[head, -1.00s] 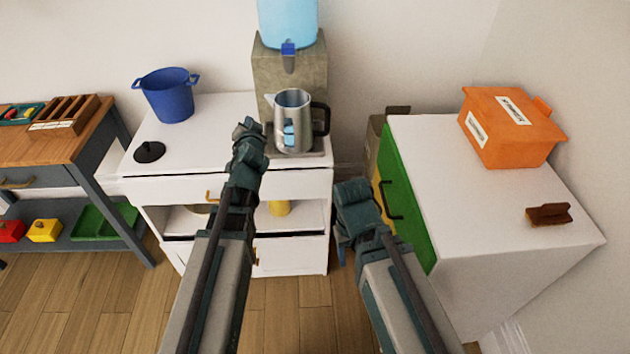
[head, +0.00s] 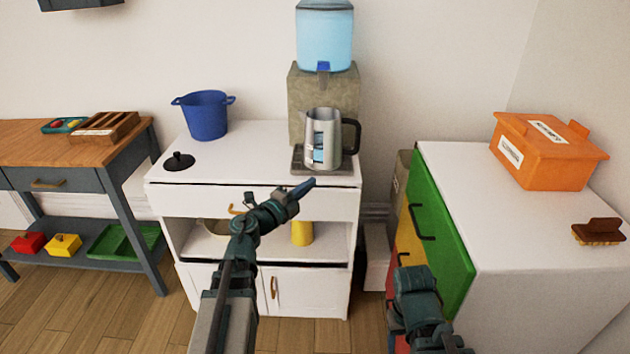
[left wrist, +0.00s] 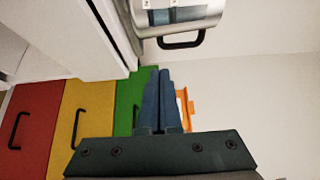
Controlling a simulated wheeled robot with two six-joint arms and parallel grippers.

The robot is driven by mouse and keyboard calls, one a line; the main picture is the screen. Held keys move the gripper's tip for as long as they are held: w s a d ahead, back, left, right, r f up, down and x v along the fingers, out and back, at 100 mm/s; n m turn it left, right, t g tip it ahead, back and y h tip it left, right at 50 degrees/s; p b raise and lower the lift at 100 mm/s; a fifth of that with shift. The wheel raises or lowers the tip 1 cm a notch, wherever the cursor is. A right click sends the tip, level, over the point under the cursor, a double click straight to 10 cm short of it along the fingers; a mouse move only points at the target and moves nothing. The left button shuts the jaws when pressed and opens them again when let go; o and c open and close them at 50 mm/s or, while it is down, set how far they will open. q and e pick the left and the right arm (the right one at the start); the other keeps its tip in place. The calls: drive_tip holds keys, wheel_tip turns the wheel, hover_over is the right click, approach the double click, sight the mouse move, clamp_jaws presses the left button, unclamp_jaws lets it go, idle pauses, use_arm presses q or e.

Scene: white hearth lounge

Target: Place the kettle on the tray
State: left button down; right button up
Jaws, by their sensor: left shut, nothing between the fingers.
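The silver kettle (head: 323,140) with a black handle stands upright on the dark drip tray (head: 299,163) in front of the water dispenser. Its lower part and handle show at the top of the left wrist view (left wrist: 172,14). My left gripper (head: 309,184) is shut and empty, in front of the white cabinet's top edge and below the kettle, apart from it. Its closed fingers show in the left wrist view (left wrist: 160,100). My right gripper (head: 414,284) is low beside the green-fronted cabinet; its fingers are hidden. A green tray (head: 125,241) lies on the left table's lower shelf.
A blue pot (head: 205,116) and a black lid (head: 179,161) sit on the white cabinet (head: 250,150). The dispenser (head: 310,85) stands behind the kettle. An orange box (head: 549,155) and a brown brush (head: 598,231) are on the right cabinet (head: 480,200), whose top is mostly free.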

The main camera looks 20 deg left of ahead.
sight(322, 159)
use_arm(q)
drive_tip(key=x, duration=0.3)
drive_tip(key=a+x, duration=0.1)
drive_tip(key=x, duration=0.6)
drive_tip(key=shift+w+a, duration=0.3)
drive_tip(key=shift+w, duration=0.2)
drive_tip(key=shift+w+a, duration=0.35)
drive_tip(key=shift+w, duration=0.25)
drive_tip(key=w, duration=0.1)
drive_tip(key=w+a, duration=0.1)
drive_tip(key=w, duration=0.1)
drive_tip(key=shift+a, duration=0.2)
drive_tip(key=shift+s, duration=0.15)
drive_tip(key=shift+d, duration=0.1)
